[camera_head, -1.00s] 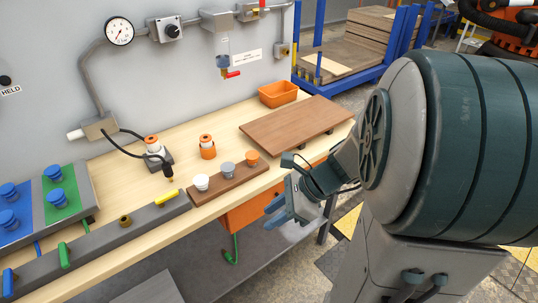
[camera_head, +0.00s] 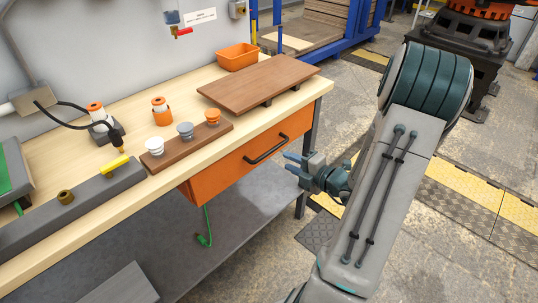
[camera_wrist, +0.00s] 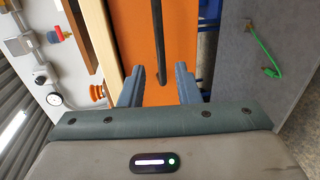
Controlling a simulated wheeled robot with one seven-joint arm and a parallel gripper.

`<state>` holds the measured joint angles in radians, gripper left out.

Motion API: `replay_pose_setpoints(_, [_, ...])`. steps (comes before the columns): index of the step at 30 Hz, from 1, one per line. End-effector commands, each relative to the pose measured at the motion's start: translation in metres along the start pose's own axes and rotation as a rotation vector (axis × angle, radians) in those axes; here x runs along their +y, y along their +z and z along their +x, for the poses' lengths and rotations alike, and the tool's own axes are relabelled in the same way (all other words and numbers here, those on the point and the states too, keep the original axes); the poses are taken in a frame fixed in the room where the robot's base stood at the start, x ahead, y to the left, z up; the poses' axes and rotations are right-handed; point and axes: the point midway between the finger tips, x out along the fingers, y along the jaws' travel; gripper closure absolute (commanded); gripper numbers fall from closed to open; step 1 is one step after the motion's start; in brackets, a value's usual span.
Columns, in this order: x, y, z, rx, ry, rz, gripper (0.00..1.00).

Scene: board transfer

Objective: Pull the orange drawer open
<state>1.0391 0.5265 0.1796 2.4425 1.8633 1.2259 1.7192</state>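The orange drawer (camera_head: 225,175) sits under the wooden bench top, and its front looks closed against the bench. Its dark bar handle (camera_head: 265,149) runs across the front. My gripper (camera_head: 290,168) is in front of the drawer, to the right of the handle in the head view. In the wrist view the drawer front (camera_wrist: 178,32) fills the middle and the handle (camera_wrist: 158,42) runs upright, its lower end between the two fingertips (camera_wrist: 160,70). The fingers are apart with nothing gripped, and they look short of the handle.
The bench top (camera_head: 75,205) carries a brown board (camera_head: 258,80), a rack with three knobs (camera_head: 187,148) and an orange bin (camera_head: 238,56). A bench leg (camera_head: 306,165) stands near my gripper.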

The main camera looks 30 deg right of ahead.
Motion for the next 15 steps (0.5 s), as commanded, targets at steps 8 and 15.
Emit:
replay_pose_setpoints(8, [-0.002,-0.001,0.061,0.004,0.0,-0.001,0.7])
replay_pose_setpoints(15, [-0.001,-0.001,0.09,0.003,0.0,-0.002,0.7])
